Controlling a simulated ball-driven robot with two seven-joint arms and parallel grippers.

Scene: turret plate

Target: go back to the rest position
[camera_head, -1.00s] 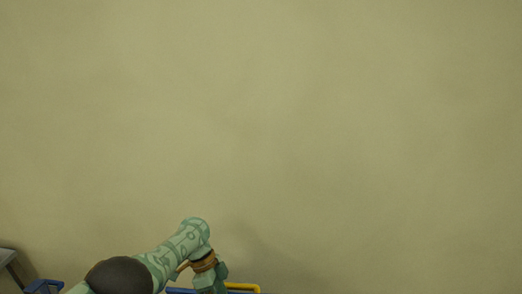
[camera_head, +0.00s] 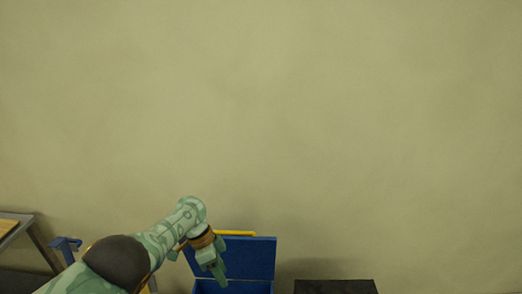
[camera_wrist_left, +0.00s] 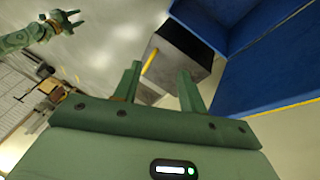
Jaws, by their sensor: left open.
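My left gripper (camera_head: 218,272) hangs from the green patterned left arm at the bottom of the head view, in front of the blue box (camera_head: 262,252). In the left wrist view the two green fingers of the left gripper (camera_wrist_left: 158,82) stand apart with nothing between them. A green arm end, which looks like my right gripper (camera_wrist_left: 58,22), shows small at the top left of the wrist view. Its jaw state is unclear. The right gripper is out of the head view.
A metal-framed table (camera_head: 14,228) and a blue part (camera_head: 66,243) are at the left. The plain wall above is clear.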

